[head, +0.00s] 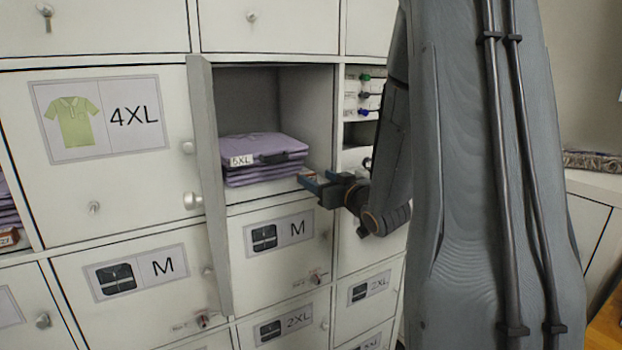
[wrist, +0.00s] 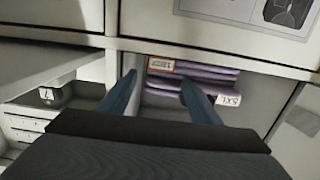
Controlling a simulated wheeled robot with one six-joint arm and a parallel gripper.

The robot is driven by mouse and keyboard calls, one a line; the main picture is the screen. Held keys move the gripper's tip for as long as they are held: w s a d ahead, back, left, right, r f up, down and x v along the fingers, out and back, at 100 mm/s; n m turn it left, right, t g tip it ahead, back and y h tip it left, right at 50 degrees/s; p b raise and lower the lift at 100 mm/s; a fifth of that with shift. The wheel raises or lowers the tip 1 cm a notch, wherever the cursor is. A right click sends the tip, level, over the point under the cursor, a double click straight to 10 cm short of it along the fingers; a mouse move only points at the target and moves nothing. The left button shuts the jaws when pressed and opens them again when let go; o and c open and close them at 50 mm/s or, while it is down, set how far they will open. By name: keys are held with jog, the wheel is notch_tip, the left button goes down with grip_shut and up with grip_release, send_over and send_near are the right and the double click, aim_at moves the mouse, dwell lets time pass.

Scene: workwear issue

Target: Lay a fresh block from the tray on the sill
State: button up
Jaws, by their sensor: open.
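A small pale block (wrist: 161,66) with an orange-brown edge and upside-down print lies at the front of an open locker compartment, by folded purple clothes (wrist: 195,88) tagged 5XL. In the head view the block (head: 308,176) is partly hidden by my gripper (head: 312,182). The compartment's front edge, the sill (head: 280,192), runs under the clothes (head: 265,153). In the wrist view my gripper (wrist: 158,80) is open, its blue fingertips just short of the block and roughly either side of it. I cannot tell whether they touch it. I cannot make out a tray.
The compartment's door (head: 208,180) stands open on its left. Closed lockers marked 4XL, M and 2XL surround it. To the right, a compartment holds small white drawers (head: 352,95) with coloured knobs. Another block (head: 9,238) lies below purple clothes at the far left.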

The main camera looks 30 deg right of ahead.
jog(key=s, duration=0.5)
jog(key=s+a+f+g+h, duration=0.1)
jog(key=s+a+f+g, duration=0.1)
jog(key=a+f+g, duration=0.4)
jog(key=s+a+f+g+h, duration=0.1)
jog(key=s+a+f+g, duration=0.2)
jog(key=f, duration=0.4)
jog(key=s+a+f+g, duration=0.2)
jog(key=s+a, duration=0.3)
jog(key=s, duration=0.3)
jog(key=s+a+f+g+y, duration=0.1)
jog(key=s+a+f+g, duration=0.1)
jog(key=s+a+g, duration=0.3)
jog(key=s+a, duration=0.1)
jog(key=s, duration=0.2)
jog(key=shift+f+b, duration=0.35)
